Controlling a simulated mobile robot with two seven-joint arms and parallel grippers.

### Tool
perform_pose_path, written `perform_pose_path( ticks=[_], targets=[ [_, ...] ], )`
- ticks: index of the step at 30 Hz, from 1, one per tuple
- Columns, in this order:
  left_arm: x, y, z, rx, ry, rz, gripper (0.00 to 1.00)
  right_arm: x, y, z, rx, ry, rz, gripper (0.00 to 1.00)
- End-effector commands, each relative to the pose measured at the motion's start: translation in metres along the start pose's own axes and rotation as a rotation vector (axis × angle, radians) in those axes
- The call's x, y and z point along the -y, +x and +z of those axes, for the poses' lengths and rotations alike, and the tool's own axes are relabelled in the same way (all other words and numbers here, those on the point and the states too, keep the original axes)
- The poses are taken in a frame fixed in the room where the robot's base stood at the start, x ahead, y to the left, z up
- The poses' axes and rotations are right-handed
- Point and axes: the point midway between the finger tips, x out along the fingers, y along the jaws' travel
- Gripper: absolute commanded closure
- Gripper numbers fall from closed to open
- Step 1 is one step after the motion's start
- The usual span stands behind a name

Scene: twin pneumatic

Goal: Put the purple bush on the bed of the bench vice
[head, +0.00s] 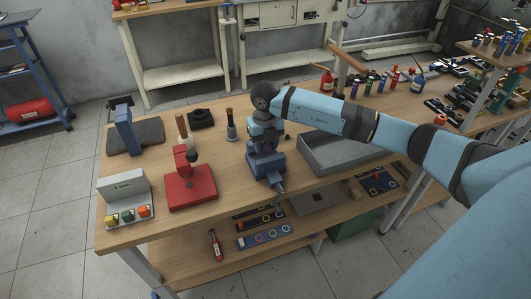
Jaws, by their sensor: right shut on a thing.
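The blue bench vice (266,166) stands on the wooden workbench near its middle, with its handle towards the front edge. My right arm reaches in from the right, and its wrist is above the vice. My right gripper (264,142) points down, right over the vice's jaws and bed. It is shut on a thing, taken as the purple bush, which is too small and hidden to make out. I cannot tell whether the bush touches the bed. My left gripper is out of view.
A red press (190,187) stands left of the vice. A grey stand (124,190) with several coloured bushes is at the front left. A grey tray (322,157) lies to the right of the vice, under my forearm. A blue device on a dark plate (150,137) is behind left.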

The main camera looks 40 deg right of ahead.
Motion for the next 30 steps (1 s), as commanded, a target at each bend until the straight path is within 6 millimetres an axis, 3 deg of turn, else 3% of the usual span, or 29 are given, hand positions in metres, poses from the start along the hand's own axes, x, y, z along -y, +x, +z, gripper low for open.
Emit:
perform_pose_path(
  ticks=[9, 20, 21, 23, 30],
  targets=[
    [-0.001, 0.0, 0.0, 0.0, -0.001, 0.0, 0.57, 0.0, 0.04, -0.001, -0.001, 0.0, 0.0, 0.87],
    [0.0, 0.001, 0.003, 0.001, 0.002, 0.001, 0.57, 0.0, 0.045, 0.0, 0.0, 0.0, 0.0, 0.87],
    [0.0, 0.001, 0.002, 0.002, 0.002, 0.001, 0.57, 0.0, 0.043, -0.001, -0.001, 0.0, 0.0, 0.48],
    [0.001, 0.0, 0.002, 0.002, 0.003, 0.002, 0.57, 0.0, 0.043, -0.001, -0.001, 0.0, 0.0, 0.34],
    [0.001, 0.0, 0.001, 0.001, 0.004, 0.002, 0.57, 0.0, 0.043, -0.001, -0.001, 0.0, 0.0, 0.31]
  ],
)
